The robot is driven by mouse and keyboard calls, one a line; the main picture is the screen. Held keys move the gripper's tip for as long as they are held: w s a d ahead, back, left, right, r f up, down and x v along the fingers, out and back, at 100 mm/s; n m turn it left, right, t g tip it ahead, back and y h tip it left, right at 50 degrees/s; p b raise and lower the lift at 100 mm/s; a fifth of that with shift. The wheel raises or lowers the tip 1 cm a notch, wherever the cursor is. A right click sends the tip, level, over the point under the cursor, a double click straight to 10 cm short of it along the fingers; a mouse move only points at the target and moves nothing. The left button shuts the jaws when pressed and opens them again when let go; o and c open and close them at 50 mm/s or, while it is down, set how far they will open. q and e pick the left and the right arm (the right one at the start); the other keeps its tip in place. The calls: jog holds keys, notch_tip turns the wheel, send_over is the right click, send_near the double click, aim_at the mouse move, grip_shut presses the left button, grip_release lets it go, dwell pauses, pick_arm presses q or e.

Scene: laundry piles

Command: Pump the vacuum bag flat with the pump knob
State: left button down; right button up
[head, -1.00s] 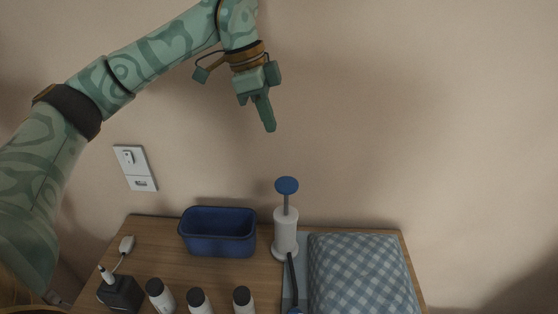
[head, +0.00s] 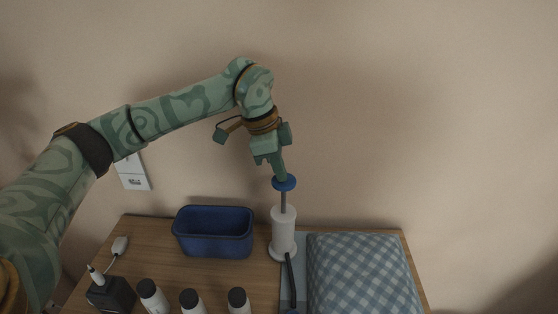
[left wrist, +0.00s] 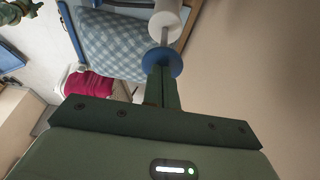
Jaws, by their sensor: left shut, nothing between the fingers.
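The pump (head: 283,230) is a white cylinder standing upright on the table, with a grey rod and a round blue knob (head: 284,184) raised on top. The checked blue vacuum bag (head: 362,275) lies right of it, puffed up, and a dark hose runs from the pump's base along the bag's left side. My left gripper (head: 281,178) is shut and empty, pointing down, its tips at the top of the knob. The left wrist view also shows the knob (left wrist: 162,58) right at the fingertips; exact contact is hard to tell.
A blue bin (head: 213,232) stands left of the pump on the wooden table (head: 190,275). Several white bottles with dark caps (head: 152,297) and a black box (head: 110,294) stand at the front left. A wall rises behind the table.

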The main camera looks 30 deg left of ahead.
aim_at(282, 205)
pick_arm(q)
jog(key=shift+f, duration=0.35)
notch_tip(282, 205, down, 7)
jog(key=shift+f+b, duration=0.2)
jog(key=shift+b, duration=0.65)
jog(key=shift+s, duration=0.1)
jog(key=shift+f, duration=0.1)
